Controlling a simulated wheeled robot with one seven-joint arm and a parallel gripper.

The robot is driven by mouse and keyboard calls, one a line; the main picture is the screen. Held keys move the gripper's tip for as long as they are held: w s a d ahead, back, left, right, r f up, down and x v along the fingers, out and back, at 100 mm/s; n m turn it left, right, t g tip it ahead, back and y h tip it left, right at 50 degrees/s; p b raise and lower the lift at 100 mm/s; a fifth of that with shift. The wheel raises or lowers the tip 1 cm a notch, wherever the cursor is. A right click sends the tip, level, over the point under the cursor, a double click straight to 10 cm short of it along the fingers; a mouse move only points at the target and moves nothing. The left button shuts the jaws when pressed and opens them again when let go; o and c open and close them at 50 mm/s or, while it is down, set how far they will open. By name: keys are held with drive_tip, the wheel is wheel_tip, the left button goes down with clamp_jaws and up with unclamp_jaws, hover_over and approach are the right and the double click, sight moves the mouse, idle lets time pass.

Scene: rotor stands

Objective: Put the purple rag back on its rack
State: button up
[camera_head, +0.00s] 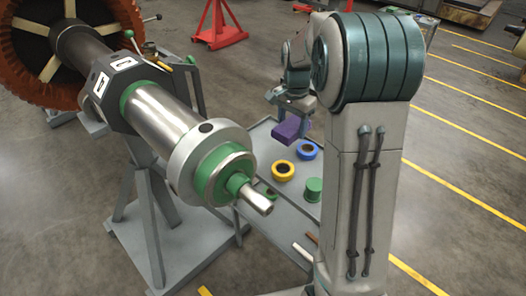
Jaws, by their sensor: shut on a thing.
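The purple rag (286,131) hangs under my gripper (290,110), which is shut on it. The rag looks like a small folded block. It shows above the far part of a grey tray-like surface (262,135); I cannot tell how high it is above it. My arm hides part of the surface to the right. I cannot make out which part in view is the rag's rack.
On the grey surface are a blue tape roll (307,149), a yellow tape roll (283,171) and a green cylinder (314,189). A large metal rotor shaft (165,115) on a grey stand (150,215) fills the left. A red stand (219,30) is behind.

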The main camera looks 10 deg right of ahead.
hover_over(262, 143)
wheel_tip(262, 143, down, 7)
drive_tip(key=shift+w+f, duration=0.1)
drive_tip(key=shift+f, duration=1.95)
drive_tip(key=shift+f, duration=0.2)
drive_tip(key=o, duration=0.9)
drive_tip(key=shift+r, duration=0.1)
wheel_tip(262, 143, up, 12)
drive_tip(key=shift+r+p, duration=0.1)
drive_tip(key=shift+p, duration=0.3)
